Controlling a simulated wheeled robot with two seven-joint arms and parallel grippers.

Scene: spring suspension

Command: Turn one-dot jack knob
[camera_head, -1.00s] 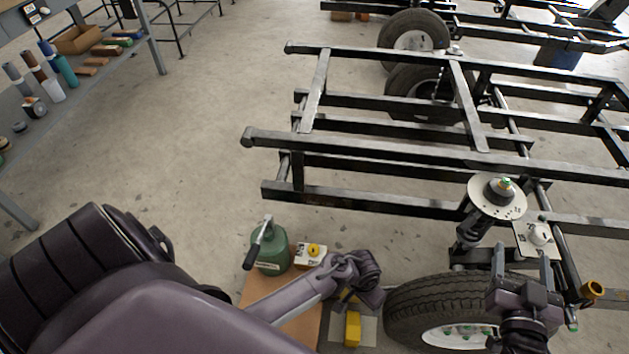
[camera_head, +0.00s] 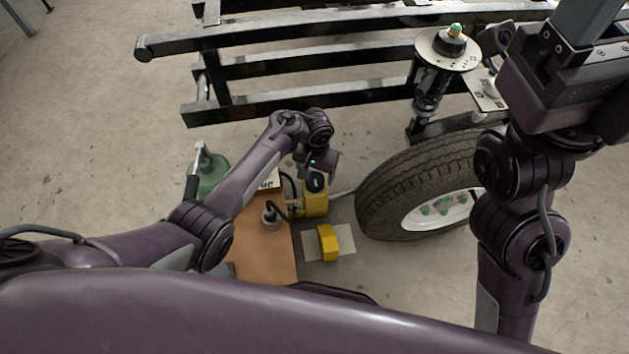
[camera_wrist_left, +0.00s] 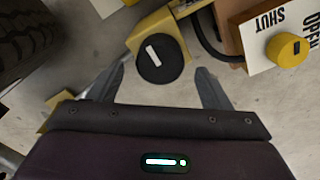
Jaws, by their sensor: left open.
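A round black knob (camera_wrist_left: 160,59) with a white bar mark sits on a yellow jack body (camera_wrist_left: 152,25) in the left wrist view. I cannot make out any dots on it. In the head view the knob (camera_head: 316,182) is on the yellow jack (camera_head: 317,204) by the orange-brown board. My left gripper (camera_wrist_left: 163,73) is open, with one finger either side of the knob's near edge in the picture; I cannot tell whether they touch it. The left gripper (camera_head: 320,165) is just above the jack in the head view. My right gripper (camera_head: 560,80) is at the upper right, its fingers unclear.
A yellow knob (camera_wrist_left: 287,48) on an OPEN/SHUT plate is right of the jack. A tyre (camera_head: 405,190) is close on the right. A yellow block (camera_head: 327,242) lies in front. The black frame (camera_head: 300,104) runs behind.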

